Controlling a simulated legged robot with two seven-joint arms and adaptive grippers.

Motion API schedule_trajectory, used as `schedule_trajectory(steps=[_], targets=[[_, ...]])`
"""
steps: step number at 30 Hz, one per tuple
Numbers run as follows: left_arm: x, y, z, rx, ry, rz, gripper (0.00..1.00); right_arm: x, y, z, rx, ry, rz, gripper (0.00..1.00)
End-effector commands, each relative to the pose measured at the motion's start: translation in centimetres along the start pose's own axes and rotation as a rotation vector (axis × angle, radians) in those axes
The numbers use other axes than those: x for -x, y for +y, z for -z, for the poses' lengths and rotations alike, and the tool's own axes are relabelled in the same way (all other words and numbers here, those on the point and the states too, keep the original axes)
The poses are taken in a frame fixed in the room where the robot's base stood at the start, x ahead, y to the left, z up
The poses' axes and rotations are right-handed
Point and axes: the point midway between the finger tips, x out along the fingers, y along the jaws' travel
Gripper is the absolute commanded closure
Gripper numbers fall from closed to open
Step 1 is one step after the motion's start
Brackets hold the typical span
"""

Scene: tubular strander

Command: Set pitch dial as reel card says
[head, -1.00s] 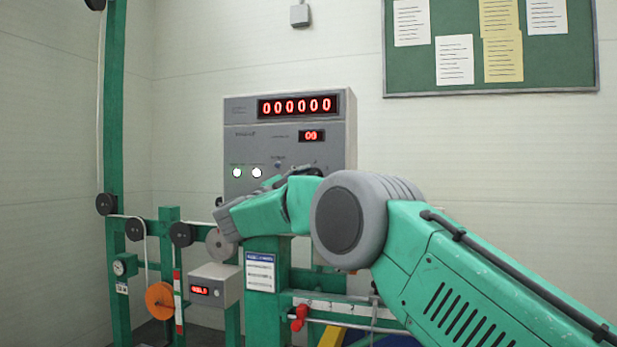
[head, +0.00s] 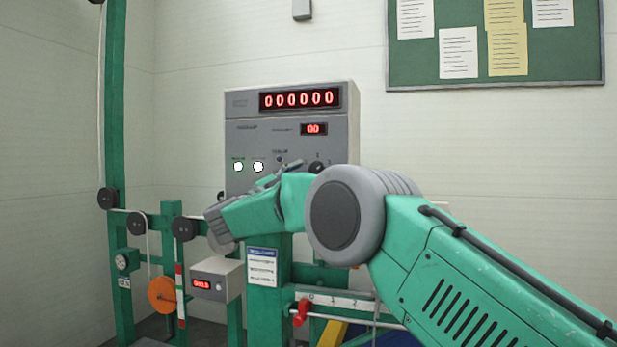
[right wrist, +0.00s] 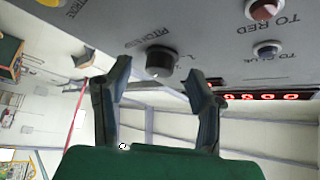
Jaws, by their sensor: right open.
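The pitch dial (right wrist: 161,61) is a round black knob on the grey panel, beside printed letters reading PITCH, in the right wrist view. My right gripper (right wrist: 166,84) is open and empty; its two dark fingers point at the dial, one to each side, and I cannot tell if they touch it. In the head view my right arm crosses in front of the grey control cabinet (head: 345,115) and hides its lower part. A white card with a blue header (head: 262,268) hangs on a green post; its text is too small to read. My left gripper is not in view.
The cabinet bears a red counter display (head: 299,98), a smaller display (head: 313,129) and two lit white lamps. A red button (right wrist: 264,9) sits near the dial. A grey display box (head: 217,279) and an orange reel (head: 162,295) stand at lower left.

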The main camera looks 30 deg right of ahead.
Motion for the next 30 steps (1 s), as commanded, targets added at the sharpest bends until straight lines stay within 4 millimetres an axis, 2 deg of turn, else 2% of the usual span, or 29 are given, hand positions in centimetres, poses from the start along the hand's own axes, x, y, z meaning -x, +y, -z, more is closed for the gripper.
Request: schedule_trajectory(steps=[6, 12, 18, 30], targets=[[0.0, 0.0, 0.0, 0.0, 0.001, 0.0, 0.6, 5.0, 0.0, -0.3, 0.002, -0.004, 0.003, 0.52], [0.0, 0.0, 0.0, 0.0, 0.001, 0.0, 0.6, 8.4, 0.1, -0.6, 0.003, -0.004, 0.001, 0.52], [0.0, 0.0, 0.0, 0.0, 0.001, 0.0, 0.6, 9.8, 0.1, -0.6, 0.003, -0.005, 0.001, 0.52], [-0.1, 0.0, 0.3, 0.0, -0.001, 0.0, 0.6, 9.9, 0.1, -0.6, 0.003, -0.004, 0.001, 0.52]])
